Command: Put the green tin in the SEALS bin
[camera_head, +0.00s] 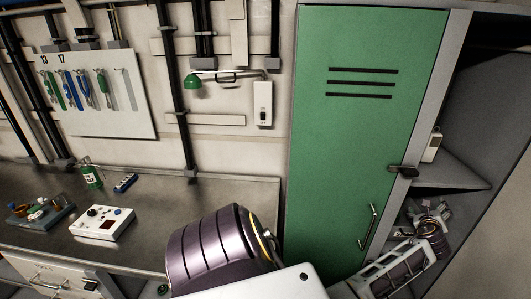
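A small green container with a pale label (92,178), which looks like the green tin, stands upright at the back of the metal bench. I cannot read a SEALS label on any bin. My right gripper (430,212) is small and at an angle at the right, in front of the open grey cabinet, far from the green container. Whether its fingers are open or shut is unclear. My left gripper is not in view. A dark ribbed arm link of mine fills the bottom middle and hides part of the bench front.
A white control box (103,224) and a tray of small parts (40,216) are on the bench (200,195). A tool board (97,95) hangs above. A tall green locker door (350,130) stands right of the bench. The bench's back right is clear.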

